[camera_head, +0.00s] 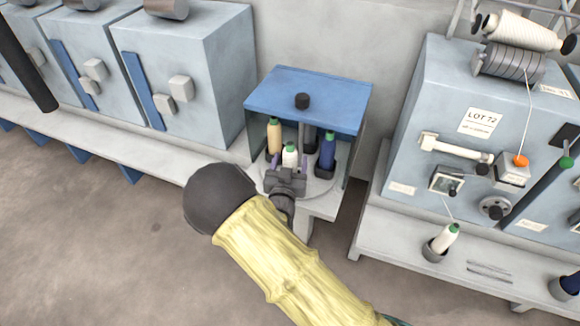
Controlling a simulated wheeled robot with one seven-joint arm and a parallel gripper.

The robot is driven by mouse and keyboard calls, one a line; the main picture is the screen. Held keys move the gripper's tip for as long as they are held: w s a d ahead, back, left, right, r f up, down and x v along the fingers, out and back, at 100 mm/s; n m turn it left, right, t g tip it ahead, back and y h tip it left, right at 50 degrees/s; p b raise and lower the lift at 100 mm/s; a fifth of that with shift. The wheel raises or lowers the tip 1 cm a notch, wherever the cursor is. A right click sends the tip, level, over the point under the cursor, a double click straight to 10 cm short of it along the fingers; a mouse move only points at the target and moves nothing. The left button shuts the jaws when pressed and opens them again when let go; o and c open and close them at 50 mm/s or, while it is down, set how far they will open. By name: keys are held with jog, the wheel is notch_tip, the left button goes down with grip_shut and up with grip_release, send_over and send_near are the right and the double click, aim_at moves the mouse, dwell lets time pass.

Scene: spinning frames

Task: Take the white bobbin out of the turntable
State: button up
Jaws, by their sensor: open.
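The turntable (322,186) is a pale round plate under a blue-topped housing with an open front. The white bobbin (290,153) with a green tip stands at its front, between a tan bobbin (274,137) at the left and a blue bobbin (327,152) at the right. My gripper (290,164) is at the housing's open front, right at the white bobbin, with its fingers open. The gripper body hides the bobbin's lower part. I cannot tell whether the fingers touch it.
The housing roof (322,95) with a black knob hangs over the bobbins, and its side walls stand close by. At the right, a machine (420,115) has another white bobbin (446,238) in a cup below it. Grey-blue cabinets (205,80) stand at the left.

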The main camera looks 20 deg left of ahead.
jog(key=c, duration=1.1)
jog(key=shift+r, duration=0.1)
notch_tip(320, 180, up, 18)
jog(key=p, duration=0.3)
